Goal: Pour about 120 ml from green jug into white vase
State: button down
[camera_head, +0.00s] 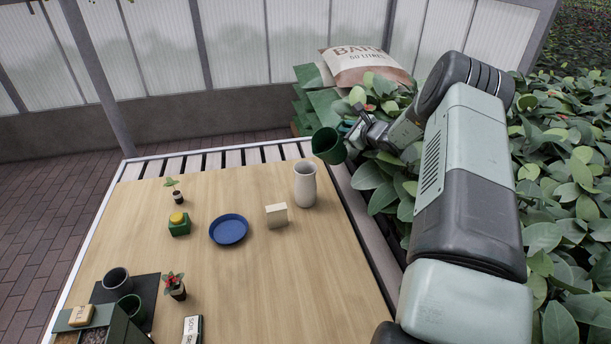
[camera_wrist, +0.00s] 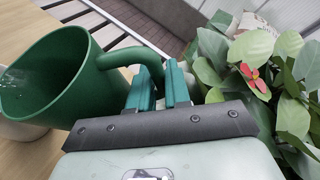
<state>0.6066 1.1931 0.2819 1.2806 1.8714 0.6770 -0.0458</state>
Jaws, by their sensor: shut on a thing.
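The green jug (camera_head: 327,146) is held up near the far right corner of the table, above and slightly right of the white vase. In the wrist view the jug (camera_wrist: 62,92) is tilted with its mouth to the left, and a clear shine shows inside it. My gripper (camera_wrist: 160,82) is shut on the jug's handle. The white vase (camera_head: 306,186) stands upright on the table; in the wrist view a pale rounded form shows partly behind the jug at the lower left. Whether any liquid is leaving the jug cannot be told.
A cream block (camera_head: 277,215) and a blue dish (camera_head: 229,229) stand left of the vase. Leafy bushes (camera_head: 560,200) crowd the right side. The table's middle front is clear.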

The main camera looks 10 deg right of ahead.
dwell(0.6)
jog(key=w+d+f+m+g+y+b, duration=0.1)
jog(key=w+d+f+m+y+b, duration=0.1)
jog(key=f, duration=0.4)
jog(key=shift+w+d+m+g+y+b, duration=0.3)
jog(key=shift+w+d+m+g+b, duration=0.15)
jog(key=shift+d+m, duration=0.75)
jog(key=shift+d+r+b, duration=0.1)
jog(key=shift+b, duration=0.2)
